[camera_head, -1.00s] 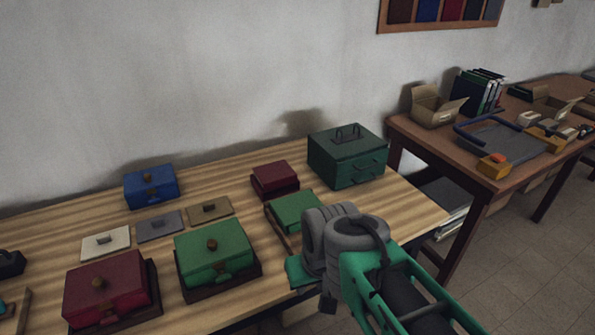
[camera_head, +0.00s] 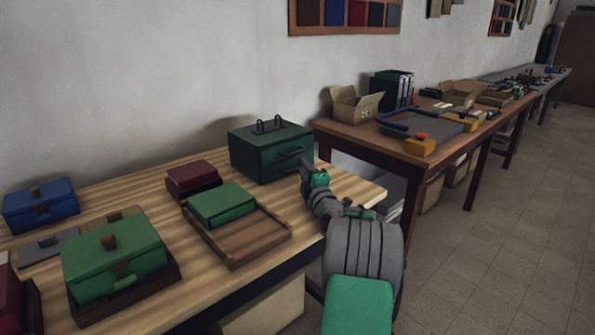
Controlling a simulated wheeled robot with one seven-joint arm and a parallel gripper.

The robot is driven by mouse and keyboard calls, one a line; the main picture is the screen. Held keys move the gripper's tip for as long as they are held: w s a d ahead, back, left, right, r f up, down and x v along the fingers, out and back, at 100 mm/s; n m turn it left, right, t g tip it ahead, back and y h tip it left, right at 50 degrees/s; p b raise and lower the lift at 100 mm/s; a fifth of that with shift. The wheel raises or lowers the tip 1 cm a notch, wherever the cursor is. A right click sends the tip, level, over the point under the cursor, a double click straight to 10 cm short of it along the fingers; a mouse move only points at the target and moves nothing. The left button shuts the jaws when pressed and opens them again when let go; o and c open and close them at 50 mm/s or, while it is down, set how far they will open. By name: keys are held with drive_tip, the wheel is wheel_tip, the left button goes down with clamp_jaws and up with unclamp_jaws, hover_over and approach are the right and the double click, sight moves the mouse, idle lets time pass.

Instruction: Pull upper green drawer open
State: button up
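The dark green cabinet (camera_head: 258,155) stands at the back right of the striped table, with two upright loops on its top. Its front faces right and toward me. A drawer handle (camera_head: 290,153) shows high on that front; the lower front is partly hidden by my arm. No drawer visibly sticks out. My gripper (camera_head: 306,164) is at the right end of the cabinet's front, close to it. I cannot tell whether it touches the cabinet, and its fingers are too small and dark to read.
A green box (camera_head: 222,203) lies on a wooden tray (camera_head: 245,238) in front of the cabinet, with a dark red box (camera_head: 190,178) beside it. A larger green lidded box (camera_head: 112,262) is nearer left. A brown table (camera_head: 350,139) stands to the right. Floor at right is clear.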

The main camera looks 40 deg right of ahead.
sight(296, 153)
drive_tip(key=x, duration=0.7)
drive_tip(key=shift+w+r, duration=0.15)
drive_tip(key=shift+w, duration=0.05)
drive_tip(key=shift+c, duration=0.5)
clamp_jaws()
idle(0.5)
